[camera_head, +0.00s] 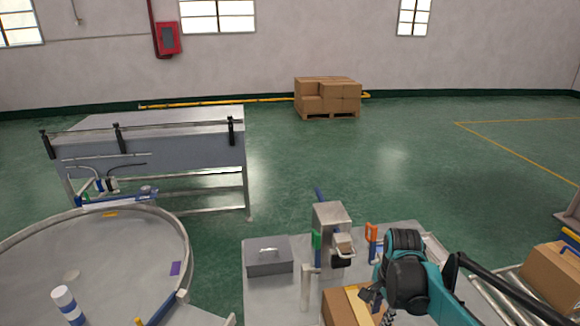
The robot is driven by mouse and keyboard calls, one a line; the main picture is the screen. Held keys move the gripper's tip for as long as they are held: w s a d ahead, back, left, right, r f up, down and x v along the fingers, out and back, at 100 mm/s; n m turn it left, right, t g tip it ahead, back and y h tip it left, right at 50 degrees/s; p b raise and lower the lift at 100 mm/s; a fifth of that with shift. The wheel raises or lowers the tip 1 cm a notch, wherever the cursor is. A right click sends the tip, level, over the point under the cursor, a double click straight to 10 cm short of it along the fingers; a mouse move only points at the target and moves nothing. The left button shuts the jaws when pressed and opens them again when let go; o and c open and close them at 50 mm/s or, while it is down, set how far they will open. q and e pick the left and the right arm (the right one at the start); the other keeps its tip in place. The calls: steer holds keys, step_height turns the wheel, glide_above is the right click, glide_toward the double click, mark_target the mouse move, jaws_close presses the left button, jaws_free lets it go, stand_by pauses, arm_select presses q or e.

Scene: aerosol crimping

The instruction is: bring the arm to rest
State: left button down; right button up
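My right arm, teal and black, comes in at the lower right. My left gripper is not in view. A grey bench machine (331,218) with a blue lever and a green part stands on the worktable (262,300), just left of and behind the arm.
A grey toolbox (268,256) sits left of the machine. An orange-handled item (371,232) stands to its right. A round table (120,255) at left carries a white-and-blue cylinder (67,303).

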steer(key=s+a+f+n+t+b, duration=0.6)
steer(key=s+a+n+b, duration=0.2)
steer(key=n, duration=0.8)
steer(key=s+a, duration=0.2)
steer(key=shift+s+t, duration=0.3)
steer(key=shift+t, duration=0.1)
